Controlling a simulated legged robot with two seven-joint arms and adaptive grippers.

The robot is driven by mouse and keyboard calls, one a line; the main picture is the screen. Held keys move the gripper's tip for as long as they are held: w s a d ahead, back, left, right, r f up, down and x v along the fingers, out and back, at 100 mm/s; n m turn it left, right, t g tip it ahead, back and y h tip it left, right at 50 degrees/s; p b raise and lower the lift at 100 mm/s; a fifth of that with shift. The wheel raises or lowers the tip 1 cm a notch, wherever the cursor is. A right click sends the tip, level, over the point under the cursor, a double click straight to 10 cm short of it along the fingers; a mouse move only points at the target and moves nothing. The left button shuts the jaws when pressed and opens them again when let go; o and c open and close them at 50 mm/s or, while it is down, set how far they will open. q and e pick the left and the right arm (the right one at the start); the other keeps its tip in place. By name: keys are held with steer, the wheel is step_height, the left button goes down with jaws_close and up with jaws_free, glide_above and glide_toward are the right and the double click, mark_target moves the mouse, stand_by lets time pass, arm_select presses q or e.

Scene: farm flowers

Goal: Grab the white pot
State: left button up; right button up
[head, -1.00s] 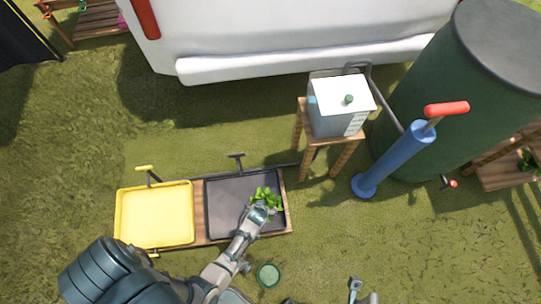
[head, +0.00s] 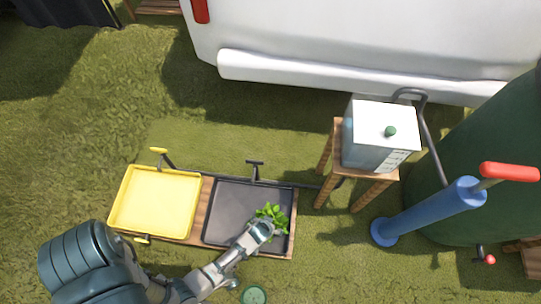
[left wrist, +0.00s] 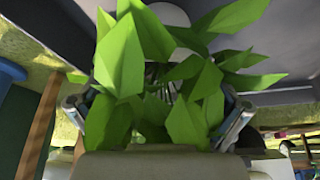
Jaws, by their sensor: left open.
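A leafy green plant (head: 270,218) stands in the dark tray (head: 228,208), near its right end. My left gripper (head: 262,231) is over the near side of the plant. In the left wrist view, the bright green leaves (left wrist: 165,85) fill the middle, and my left gripper's (left wrist: 155,112) open fingers show on both sides of them. The leaves and my gripper hide whatever holds the plant, so I cannot make out a white pot clearly. I cannot tell if the fingers touch anything.
A yellow tray (head: 155,202) sits left of the dark tray. A white-topped box (head: 375,150) stands on a wooden stool (head: 335,165). A blue pump (head: 435,212) and a green barrel (head: 490,165) are at the right. A white vehicle (head: 350,45) fills the back.

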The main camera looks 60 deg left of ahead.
arm_select(q)
steer(key=c, duration=1.1)
steer(key=shift+a, duration=0.1)
steer(key=shift+c, duration=0.2)
